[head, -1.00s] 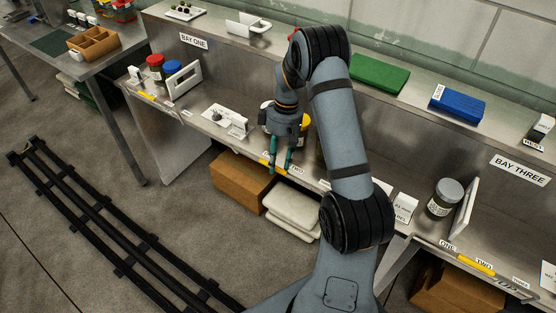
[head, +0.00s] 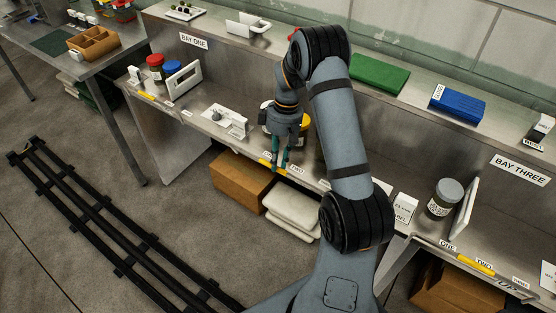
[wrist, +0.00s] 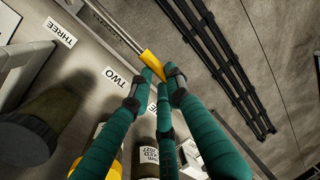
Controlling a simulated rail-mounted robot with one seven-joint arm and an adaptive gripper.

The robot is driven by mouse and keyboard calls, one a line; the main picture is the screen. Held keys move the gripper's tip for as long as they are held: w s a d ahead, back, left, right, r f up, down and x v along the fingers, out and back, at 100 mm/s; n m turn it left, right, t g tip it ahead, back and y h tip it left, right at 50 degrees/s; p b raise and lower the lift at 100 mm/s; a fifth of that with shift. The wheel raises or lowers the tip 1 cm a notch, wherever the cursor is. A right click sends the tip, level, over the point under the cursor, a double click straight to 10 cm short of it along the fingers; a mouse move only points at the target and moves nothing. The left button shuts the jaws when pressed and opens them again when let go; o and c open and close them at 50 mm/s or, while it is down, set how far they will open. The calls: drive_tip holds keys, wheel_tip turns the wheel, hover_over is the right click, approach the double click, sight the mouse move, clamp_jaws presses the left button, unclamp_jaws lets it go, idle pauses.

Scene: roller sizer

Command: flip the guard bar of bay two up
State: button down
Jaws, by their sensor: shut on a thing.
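The guard bar of bay two lies along the shelf's front edge, and its yellow grip (head: 265,163) shows beside my fingers in the head view. In the wrist view the yellow grip (wrist: 152,63) sits at my fingertips, with a thin metal rod (wrist: 112,25) running from it along the edge. My gripper (head: 279,166) points down at the edge and is shut on the yellow grip; the teal fingers (wrist: 157,78) hide part of it. A TWO label (wrist: 117,78) and a THREE label (wrist: 61,33) lie on the shelf beside the bar.
Jars (wrist: 30,138) stand on the shelf close to my fingers. A white fixture (head: 229,122) stands left of my gripper. A cardboard box (head: 241,181) and pale sacks (head: 292,210) lie below the edge. The floor in front is open up to the black rails (head: 100,220).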

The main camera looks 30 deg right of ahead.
drive_tip(key=shift+w+d+r+g+y+p, duration=0.15)
drive_tip(key=shift+w+d+y+p, duration=0.15)
drive_tip(key=shift+d+p, duration=0.15)
drive_tip(key=shift+w+d+g+y+p, duration=0.2)
drive_tip(key=shift+d+y+p, duration=0.1)
drive_tip(key=shift+d, duration=0.25)
drive_tip(key=c, duration=1.7)
unclamp_jaws()
drive_tip(key=shift+d, duration=0.1)
drive_tip(key=shift+o, duration=0.3)
